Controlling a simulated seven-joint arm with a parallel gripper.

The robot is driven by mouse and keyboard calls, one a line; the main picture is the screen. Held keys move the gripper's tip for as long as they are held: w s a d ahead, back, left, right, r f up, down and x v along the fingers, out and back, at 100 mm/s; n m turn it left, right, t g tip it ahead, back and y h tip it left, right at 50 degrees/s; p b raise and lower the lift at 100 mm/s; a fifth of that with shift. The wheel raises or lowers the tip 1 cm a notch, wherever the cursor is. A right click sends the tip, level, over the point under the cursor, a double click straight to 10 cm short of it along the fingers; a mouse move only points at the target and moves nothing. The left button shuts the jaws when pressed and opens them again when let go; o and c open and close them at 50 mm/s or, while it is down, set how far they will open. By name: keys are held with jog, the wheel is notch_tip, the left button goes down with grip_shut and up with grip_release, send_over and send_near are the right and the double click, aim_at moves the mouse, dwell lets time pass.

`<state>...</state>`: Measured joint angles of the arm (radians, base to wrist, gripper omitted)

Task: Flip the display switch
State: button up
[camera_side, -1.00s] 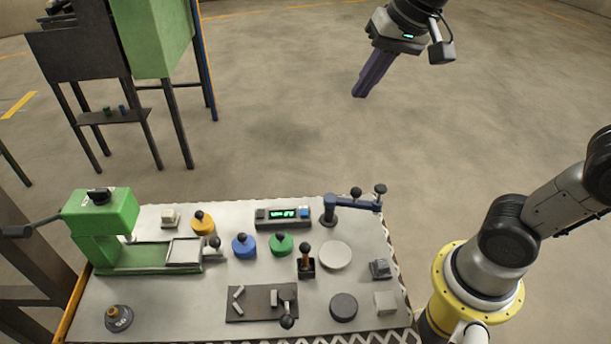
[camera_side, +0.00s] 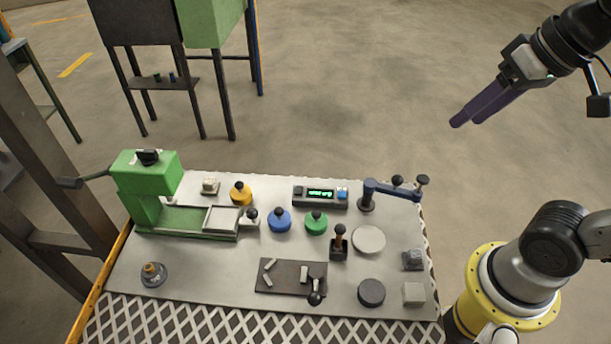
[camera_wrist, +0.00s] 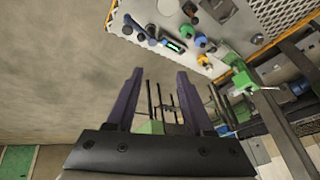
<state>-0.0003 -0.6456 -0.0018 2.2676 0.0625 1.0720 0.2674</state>
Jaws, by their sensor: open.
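The display box (camera_side: 320,197) is a dark unit with a lit green screen, at the back of the table in the side view. It has a dark part at its left end and a blue part (camera_side: 342,193) at its right end; I cannot tell which is the switch. The box also shows small near the top of the wrist view (camera_wrist: 174,45). My gripper (camera_side: 468,118) has purple fingers and hangs in the air to the upper right, well apart from the table. In the wrist view its fingers (camera_wrist: 158,92) stand apart with nothing between them.
A blue lever arm (camera_side: 392,189) stands just right of the display box. Yellow, blue (camera_side: 279,220) and green (camera_side: 316,222) knobbed pieces are near it. A green press (camera_side: 150,195) fills the table's left side. The air above the table is clear.

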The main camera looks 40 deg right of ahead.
jog(key=w+a+r+m+g+y, duration=0.1)
jog(key=w+r, duration=0.1)
jog(key=w, duration=0.3)
jog(key=w+a+r+m+g, duration=0.1)
jog(key=w+r+m, duration=0.15)
jog(key=w, duration=0.25)
jog(key=m+g+y, duration=0.2)
jog(key=g, duration=0.4)
send_over(299, 190)
jog(key=w+d, duration=0.5)
notch_tip(299, 190, down, 23)
jog(key=x, duration=1.4)
jog(key=shift+s+f, duration=0.15)
jog(key=shift+s, duration=0.25)
grip_shut()
